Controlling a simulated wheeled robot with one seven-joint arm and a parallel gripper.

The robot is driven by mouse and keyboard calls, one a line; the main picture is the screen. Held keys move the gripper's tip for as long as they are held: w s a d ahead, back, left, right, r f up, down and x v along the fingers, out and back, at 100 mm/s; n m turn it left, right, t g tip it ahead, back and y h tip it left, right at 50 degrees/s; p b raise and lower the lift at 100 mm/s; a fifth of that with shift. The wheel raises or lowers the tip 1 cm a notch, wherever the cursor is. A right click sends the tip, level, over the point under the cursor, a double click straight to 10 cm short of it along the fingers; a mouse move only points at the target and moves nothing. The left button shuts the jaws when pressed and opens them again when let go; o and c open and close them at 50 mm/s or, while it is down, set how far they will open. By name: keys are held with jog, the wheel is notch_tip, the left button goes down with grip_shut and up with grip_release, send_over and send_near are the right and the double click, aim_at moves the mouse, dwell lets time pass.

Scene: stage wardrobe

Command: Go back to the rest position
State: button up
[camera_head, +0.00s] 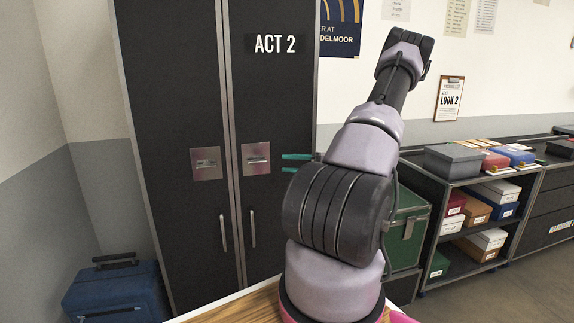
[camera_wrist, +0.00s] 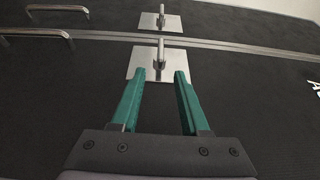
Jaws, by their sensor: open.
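My gripper (camera_wrist: 164,76) has green fingers. In the wrist view they are spread apart with nothing between them, pointing at a silver latch plate (camera_wrist: 147,64) on the dark wardrobe. In the head view the gripper's green fingertips (camera_head: 284,163) show just right of the right door's latch plate (camera_head: 256,158), apart from it in the picture; I cannot tell the exact gap. Most of the gripper is hidden behind my arm there. The black wardrobe (camera_head: 178,80) marked "ACT 2" stands upright, and both its doors look shut.
A blue suitcase (camera_head: 116,293) stands at the lower left beside the wardrobe. A green trunk (camera_head: 408,228) is behind my arm. A shelf unit (camera_head: 460,178) with several boxes stands to the right. A wooden surface (camera_head: 243,306) lies in front at the bottom. Open floor (camera_head: 503,293) shows at lower right.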

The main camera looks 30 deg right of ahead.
dwell(0.3)
jog(key=s+a+r+n+g+h, duration=0.25)
jog(key=s+a+r+g, duration=0.2)
jog(key=a+r, duration=0.35)
jog(key=s+a+r+n+g+h, duration=0.25)
jog(key=a+r+g+h, duration=0.2)
jog(key=a, duration=0.65)
jog(key=s+a+r+t+h, duration=0.2)
jog(key=s+a+r, duration=0.1)
jog(key=s+r, duration=0.3)
jog(key=s+a+r+m+t+h, duration=0.1)
jog(key=s+a+r+t+h, duration=0.2)
jog(key=s+r, duration=0.4)
jog(key=shift+s+r, duration=0.2)
jog(key=shift+s, duration=0.5)
